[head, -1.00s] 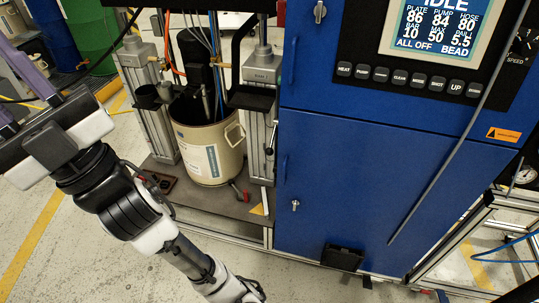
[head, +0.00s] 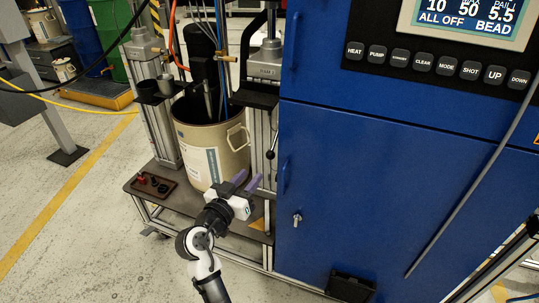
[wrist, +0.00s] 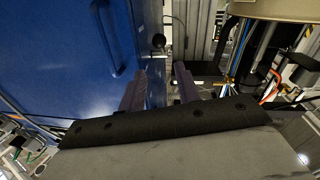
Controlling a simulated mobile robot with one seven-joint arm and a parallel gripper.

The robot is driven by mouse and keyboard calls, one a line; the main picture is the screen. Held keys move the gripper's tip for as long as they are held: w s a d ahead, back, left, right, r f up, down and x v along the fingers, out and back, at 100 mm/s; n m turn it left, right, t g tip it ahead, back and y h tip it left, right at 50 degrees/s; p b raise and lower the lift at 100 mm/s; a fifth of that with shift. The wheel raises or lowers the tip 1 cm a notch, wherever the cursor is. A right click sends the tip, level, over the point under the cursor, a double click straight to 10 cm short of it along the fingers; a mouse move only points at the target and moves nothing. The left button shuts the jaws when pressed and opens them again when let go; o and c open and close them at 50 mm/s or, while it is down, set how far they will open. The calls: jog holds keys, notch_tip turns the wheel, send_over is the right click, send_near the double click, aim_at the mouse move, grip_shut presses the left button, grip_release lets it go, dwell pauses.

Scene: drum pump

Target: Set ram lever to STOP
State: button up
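The ram lever (head: 271,155) shows in the head view as a small dark handle with a black knob, on the grey post between the pail and the blue cabinet. Its setting and any STOP label are too small to read. In the wrist view a round black knob (wrist: 158,41) stands beyond the fingertips, beside the cabinet edge; it looks like the lever's end. My gripper (head: 246,181) is open and empty, with its two purple fingers apart, below the lever and in front of the pail. The fingers also show in the wrist view (wrist: 158,80), apart from the knob.
Open floor lies at the lower left.

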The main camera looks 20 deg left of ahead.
aim_at(268, 154)
jog(key=w, duration=0.3)
jog(key=w+d+p, duration=0.1)
jog(key=w, duration=0.7)
jog(key=shift+w+d+p, duration=0.2)
jog(key=shift+d+p, duration=0.1)
jog(key=shift+p, duration=0.1)
jog(key=shift+c, duration=0.3)
grip_shut()
